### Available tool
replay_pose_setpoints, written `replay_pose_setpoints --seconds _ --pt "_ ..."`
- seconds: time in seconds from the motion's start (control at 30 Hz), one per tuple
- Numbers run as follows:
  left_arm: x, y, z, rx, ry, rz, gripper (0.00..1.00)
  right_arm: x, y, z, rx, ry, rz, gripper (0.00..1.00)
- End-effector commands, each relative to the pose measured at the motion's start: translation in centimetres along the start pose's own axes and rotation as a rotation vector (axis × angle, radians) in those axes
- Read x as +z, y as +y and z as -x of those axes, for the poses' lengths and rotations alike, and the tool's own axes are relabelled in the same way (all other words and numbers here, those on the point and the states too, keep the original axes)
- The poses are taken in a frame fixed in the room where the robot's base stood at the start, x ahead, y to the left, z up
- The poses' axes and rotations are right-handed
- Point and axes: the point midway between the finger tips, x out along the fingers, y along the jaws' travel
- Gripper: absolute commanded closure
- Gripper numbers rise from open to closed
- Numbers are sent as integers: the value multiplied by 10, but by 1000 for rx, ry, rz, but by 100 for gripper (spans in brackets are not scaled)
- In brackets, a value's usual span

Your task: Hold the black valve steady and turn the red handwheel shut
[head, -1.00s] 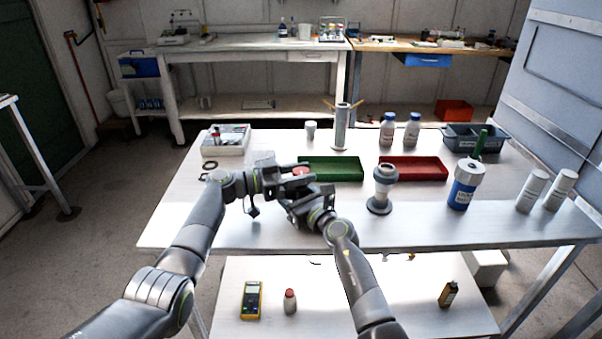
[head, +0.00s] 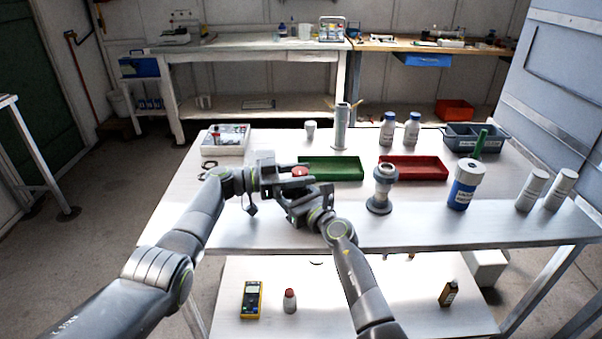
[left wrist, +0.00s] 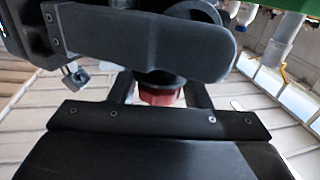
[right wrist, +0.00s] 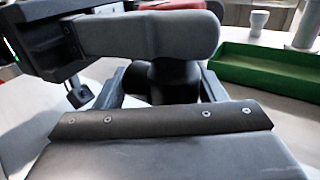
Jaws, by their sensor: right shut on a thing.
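The red handwheel (head: 300,171) shows above the grippers in the head view, left of the green tray. In the left wrist view the handwheel (left wrist: 160,95) sits between the fingers of my left gripper (head: 287,182), which look open around it with small gaps. The black valve (right wrist: 174,82) stands between the fingers of my right gripper (head: 296,201) in the right wrist view; that gripper is shut on its body. A bit of red shows at the top of that view. In the head view the grippers hide most of the valve.
A green tray (head: 331,179) and a red tray (head: 440,176) lie behind and to the right. A grey flanged fitting (head: 384,187) and a blue-and-white container (head: 465,184) stand on the right. A white box (head: 225,152) sits at the back left. The table's front is mostly clear.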

Motion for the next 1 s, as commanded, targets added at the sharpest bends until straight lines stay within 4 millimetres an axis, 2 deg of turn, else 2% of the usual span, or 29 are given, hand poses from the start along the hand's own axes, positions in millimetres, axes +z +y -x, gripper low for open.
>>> replay_pose_setpoints --seconds 0.03,0.1,0.47,0.63,0.8,1.0 --pt "0 0 0 0 0 0 49 2 0 0 -1 -3 1 67" --pt "-1 0 0 1 0 -1 41 1 0 0 -1 -2 2 67" --pt "-3 0 4 2 3 -4 41 1 -2 0 -3 -1 4 67" --pt "-2 0 25 1 2 -5 41 0 -2 0 -4 0 4 67" --pt "-1 -1 65 -1 0 -5 41 0 -2 0 -4 0 4 67" --pt "-1 -1 102 0 0 -3 41 0 -2 0 -3 0 3 67"
